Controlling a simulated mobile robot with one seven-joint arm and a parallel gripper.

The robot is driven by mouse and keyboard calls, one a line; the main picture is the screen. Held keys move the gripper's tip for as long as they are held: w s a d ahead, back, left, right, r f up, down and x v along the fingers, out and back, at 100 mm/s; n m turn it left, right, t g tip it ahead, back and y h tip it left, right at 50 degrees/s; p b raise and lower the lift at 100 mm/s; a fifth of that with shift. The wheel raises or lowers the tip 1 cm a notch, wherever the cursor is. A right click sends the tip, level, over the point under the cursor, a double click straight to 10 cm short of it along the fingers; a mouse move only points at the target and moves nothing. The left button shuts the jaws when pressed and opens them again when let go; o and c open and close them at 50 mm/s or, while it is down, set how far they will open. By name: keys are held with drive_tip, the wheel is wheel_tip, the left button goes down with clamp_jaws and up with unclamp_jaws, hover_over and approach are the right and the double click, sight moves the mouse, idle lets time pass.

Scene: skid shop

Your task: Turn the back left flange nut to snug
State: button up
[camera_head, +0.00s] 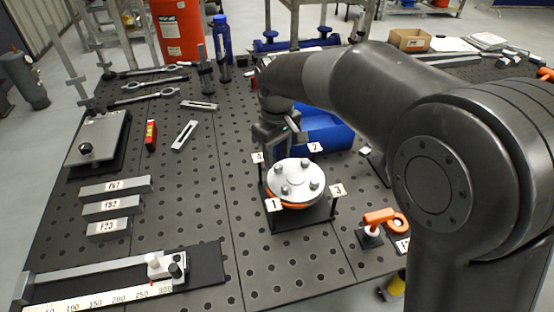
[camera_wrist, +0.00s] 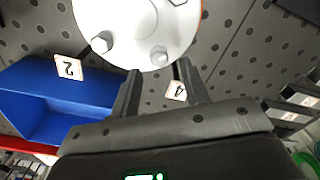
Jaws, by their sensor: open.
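The flange (camera_head: 296,178) is a round pale metal disc with an orange edge below it, on a dark stand with number tags at its corners. Several hex nuts stand on its top. The back left nut (camera_head: 279,168) is nearest tag 4 (camera_head: 258,157); in the wrist view this nut (camera_wrist: 159,56) lies just beyond my fingertips, between their lines. My gripper (camera_wrist: 160,80) is open and empty. In the head view my gripper (camera_head: 278,146) is above the flange's back left edge. Another nut (camera_wrist: 102,42) shows toward tag 2 (camera_wrist: 69,67).
A blue bin (camera_head: 325,135) stands right behind the flange. Labelled grey blocks (camera_head: 114,206) and a sliding gauge (camera_head: 110,275) are on the left. The perforated table is clear left of the flange.

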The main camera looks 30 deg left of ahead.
sight(278, 168)
drive_tip(key=shift+f, duration=1.3)
drive_tip(key=shift+c, duration=0.4)
clamp_jaws()
